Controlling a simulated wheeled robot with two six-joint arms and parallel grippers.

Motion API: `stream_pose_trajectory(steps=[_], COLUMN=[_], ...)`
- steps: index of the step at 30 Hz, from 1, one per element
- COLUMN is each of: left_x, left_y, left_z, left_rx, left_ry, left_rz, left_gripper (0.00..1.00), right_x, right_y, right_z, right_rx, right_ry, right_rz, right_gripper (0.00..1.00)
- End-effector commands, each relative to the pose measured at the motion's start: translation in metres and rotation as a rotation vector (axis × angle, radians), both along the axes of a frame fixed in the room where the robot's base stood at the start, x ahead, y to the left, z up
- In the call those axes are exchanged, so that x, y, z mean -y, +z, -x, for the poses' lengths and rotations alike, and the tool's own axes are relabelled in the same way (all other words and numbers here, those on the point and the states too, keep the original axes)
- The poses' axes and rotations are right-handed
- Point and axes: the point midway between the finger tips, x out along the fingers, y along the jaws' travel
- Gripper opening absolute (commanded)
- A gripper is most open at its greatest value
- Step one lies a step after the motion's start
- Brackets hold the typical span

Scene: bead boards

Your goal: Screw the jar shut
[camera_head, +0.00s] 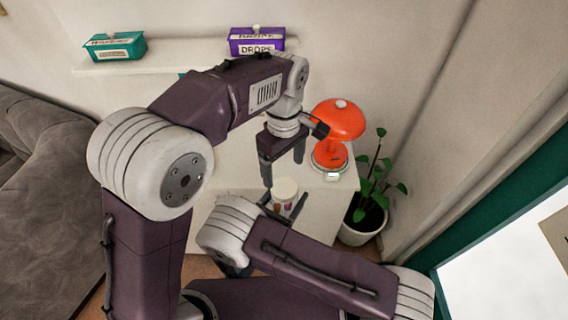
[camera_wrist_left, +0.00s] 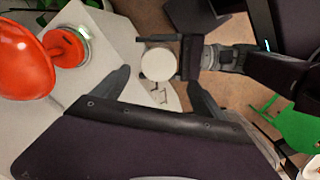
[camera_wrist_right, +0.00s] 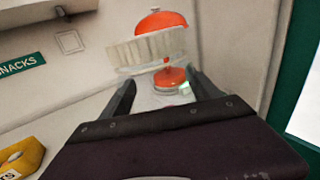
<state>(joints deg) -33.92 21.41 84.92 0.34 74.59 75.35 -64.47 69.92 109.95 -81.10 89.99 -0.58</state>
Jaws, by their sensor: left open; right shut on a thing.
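The jar (camera_head: 281,206) stands upright, with coloured bits showing below a round white lid (camera_head: 285,186). The lid also shows from above in the left wrist view (camera_wrist_left: 158,65) and as a pale ribbed rim in the right wrist view (camera_wrist_right: 147,50). Whether the lid is tight cannot be told. My left gripper (camera_head: 283,172) is open and points down just above the lid, its fingers apart on either side in the left wrist view (camera_wrist_left: 158,80). My right gripper (camera_wrist_right: 160,80) is shut on the jar from the side, mostly hidden behind my arm in the head view.
An orange lamp (camera_head: 339,120) stands on the white table (camera_head: 325,182) right of the jar. A potted plant (camera_head: 362,215) is on the floor beyond. A wall shelf (camera_head: 180,63) holds a teal box (camera_head: 115,47) and a purple box (camera_head: 256,41). A grey sofa (camera_head: 45,160) is at left.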

Motion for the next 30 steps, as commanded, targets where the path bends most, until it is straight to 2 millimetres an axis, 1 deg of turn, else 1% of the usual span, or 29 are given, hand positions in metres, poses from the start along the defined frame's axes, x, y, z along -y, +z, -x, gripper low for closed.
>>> stream_pose_trajectory(steps=[3,11,14,21,24,27,30], left_x=[0.001,0.001,0.001,0.0,0.001,0.001,0.001], left_y=[0.003,0.0,-0.01,-0.051,-0.064,-0.073,-0.077], left_z=[-0.001,-0.001,-0.001,0.0,0.0,-0.001,0.0], left_rx=[0.009,0.007,0.005,0.004,0.006,0.007,0.007], left_ry=[-0.004,-0.006,-0.006,-0.007,-0.007,-0.007,-0.007], left_rz=[0.006,0.006,0.003,0.003,0.004,0.005,0.005], left_gripper=[0.82,0.82,0.82,0.82,0.82,0.82,0.82], right_x=[0.0,0.0,0.0,0.0,0.0,0.0,0.0], right_y=[0.0,0.0,0.0,0.0,0.0,0.0,0.0], right_z=[0.0,0.0,0.0,0.0,0.0,0.0,0.0], right_rx=[0.001,0.001,0.001,0.001,0.001,0.001,0.001], right_ry=[0.0,0.0,0.0,0.0,0.0,0.0,0.0], right_rz=[0.001,0.001,0.001,0.001,0.001,0.001,0.001], right_gripper=[0.0,0.0,0.0,0.0,0.0,0.0,0.0])
